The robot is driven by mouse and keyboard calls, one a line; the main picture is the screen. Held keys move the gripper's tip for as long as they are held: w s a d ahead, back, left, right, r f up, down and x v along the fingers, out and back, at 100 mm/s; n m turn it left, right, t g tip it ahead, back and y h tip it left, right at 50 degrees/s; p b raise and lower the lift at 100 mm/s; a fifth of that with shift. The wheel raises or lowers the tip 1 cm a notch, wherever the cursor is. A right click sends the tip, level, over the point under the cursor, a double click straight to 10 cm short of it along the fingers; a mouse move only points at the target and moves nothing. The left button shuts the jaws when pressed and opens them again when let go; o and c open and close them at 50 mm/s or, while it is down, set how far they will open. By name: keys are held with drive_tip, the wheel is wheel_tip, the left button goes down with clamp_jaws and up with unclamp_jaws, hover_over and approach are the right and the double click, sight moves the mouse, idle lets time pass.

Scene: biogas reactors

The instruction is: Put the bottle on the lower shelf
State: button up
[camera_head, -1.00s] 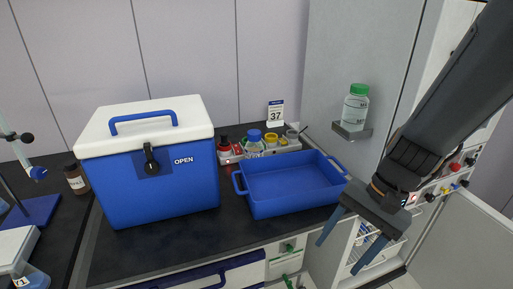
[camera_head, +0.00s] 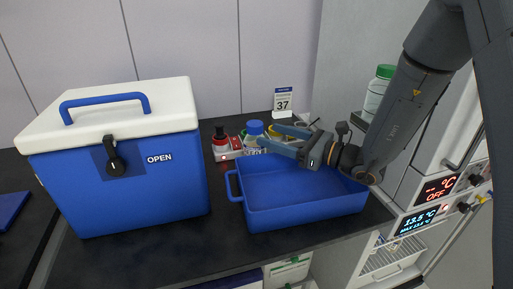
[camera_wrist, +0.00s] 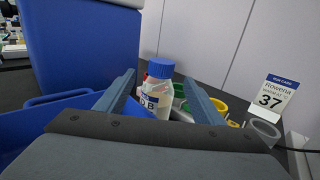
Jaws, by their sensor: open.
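A clear bottle with a blue cap (camera_head: 255,128) stands behind the blue tray, next to a red-and-white holder. In the wrist view the bottle (camera_wrist: 157,98), with pale liquid and a label, shows between my two fingers, its lower part hidden. My gripper (camera_head: 267,136) is open, its fingers pointing left at the bottle above the tray's back edge; I cannot tell whether they touch it. Another bottle, green-capped (camera_head: 374,98), stands at the right wall, partly behind my arm. A wire shelf (camera_head: 385,261) shows low in the open cabinet at right.
The empty blue tray (camera_head: 300,210) lies under my gripper. A blue cooler box (camera_head: 120,185) with a white lid stands at left. A card reading 37 (camera_head: 283,101) stands behind. Coloured rings lie by the bottle. Temperature displays (camera_head: 417,220) are at right.

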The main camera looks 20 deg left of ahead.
sight(262, 133)
drive_tip(key=p+x, duration=0.1)
drive_tip(key=x, duration=0.5)
drive_tip(key=shift+w+a+f+p, duration=0.2)
drive_tip(key=shift+a+p, duration=0.2)
drive_tip(key=shift+c, duration=0.2)
clamp_jaws()
